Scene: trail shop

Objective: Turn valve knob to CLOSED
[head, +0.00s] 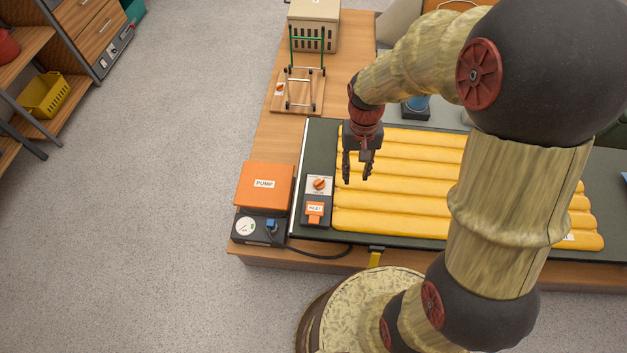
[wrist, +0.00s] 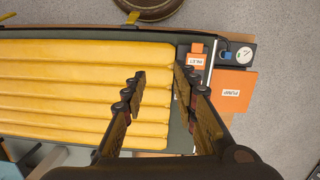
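The valve knob (head: 319,184) is small and orange on a white plate, at the left end of the yellow sleeping pad in the head view. Its pointer direction and the plate's lettering are too small to read. An orange INLET tag (head: 314,209) sits just below it and also shows in the wrist view (wrist: 197,62). My gripper (head: 357,172) is open and empty, pointing down over the pad's left part, to the right of the knob and apart from it. In the wrist view my gripper's (wrist: 160,72) fingers are spread, and the right one seems to hide the knob.
The yellow pad (head: 400,182) lies on a dark mat on the wooden table. An orange PUMP box (head: 264,185) with a gauge (head: 246,227) and hose stands left of the knob. A small wire-frame stand (head: 304,88) and a beige crate (head: 315,24) are farther back.

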